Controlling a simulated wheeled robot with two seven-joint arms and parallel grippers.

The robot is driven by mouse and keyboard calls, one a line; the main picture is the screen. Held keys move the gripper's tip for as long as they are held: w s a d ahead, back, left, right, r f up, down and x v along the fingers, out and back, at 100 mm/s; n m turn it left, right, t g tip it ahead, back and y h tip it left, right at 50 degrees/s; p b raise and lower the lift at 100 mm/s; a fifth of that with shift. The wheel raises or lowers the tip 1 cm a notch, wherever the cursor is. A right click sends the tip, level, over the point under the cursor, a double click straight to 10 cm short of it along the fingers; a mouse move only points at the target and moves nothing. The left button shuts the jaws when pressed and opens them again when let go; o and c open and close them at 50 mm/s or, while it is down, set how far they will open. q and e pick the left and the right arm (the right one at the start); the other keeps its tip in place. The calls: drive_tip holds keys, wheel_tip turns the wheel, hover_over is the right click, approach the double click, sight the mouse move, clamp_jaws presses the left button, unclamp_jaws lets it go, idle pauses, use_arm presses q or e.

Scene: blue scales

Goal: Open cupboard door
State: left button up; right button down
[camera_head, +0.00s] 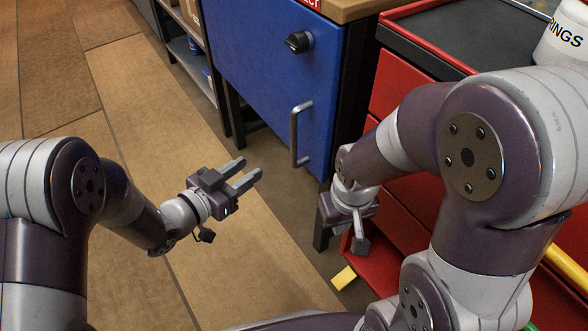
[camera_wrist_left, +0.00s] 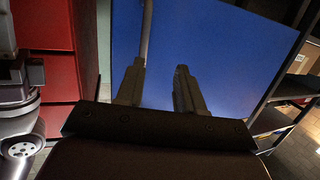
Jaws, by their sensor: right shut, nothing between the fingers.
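The blue cupboard door (camera_head: 262,75) looks closed in the head view, with a grey bar handle (camera_head: 295,135) low near its right edge and a black knob (camera_head: 298,42) above. My left gripper (camera_head: 249,169) is open and empty, apart from the handle, to its lower left. In the left wrist view the blue door (camera_wrist_left: 215,50) fills the middle, and the handle (camera_wrist_left: 147,32) runs up behind the left fingertip of my open left gripper (camera_wrist_left: 160,72). My right gripper (camera_head: 360,243) is shut and empty, pointing down to the right of the handle; my arm partly hides it.
A red tool cabinet (camera_head: 392,82) with a black top stands right of the cupboard, partly behind my right arm. A white container (camera_head: 562,42) sits on it. A grey shelf (camera_head: 190,70) stands left of the door.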

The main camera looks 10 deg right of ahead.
sight(292, 132)
use_arm(q)
drive_tip(key=w+d+r+b, duration=0.1)
drive_tip(key=d, duration=0.3)
drive_tip(key=w+d+r+h+b, duration=0.1)
drive_tip(key=w+d+b, duration=0.1)
drive_tip(key=d, duration=0.1)
drive_tip(key=w+d+r+h+b, duration=0.1)
drive_tip(key=w+d+b, duration=0.1)
drive_tip(key=d, duration=0.2)
drive_tip(key=shift+w+d+r+m, duration=0.1)
drive_tip(key=shift+d+r+m, duration=0.1)
drive_tip(key=shift+d+m, duration=0.2)
drive_tip(key=shift+w+d+r, duration=0.1)
drive_tip(key=shift+d, duration=0.1)
drive_tip(key=shift+a, duration=0.1)
clamp_jaws()
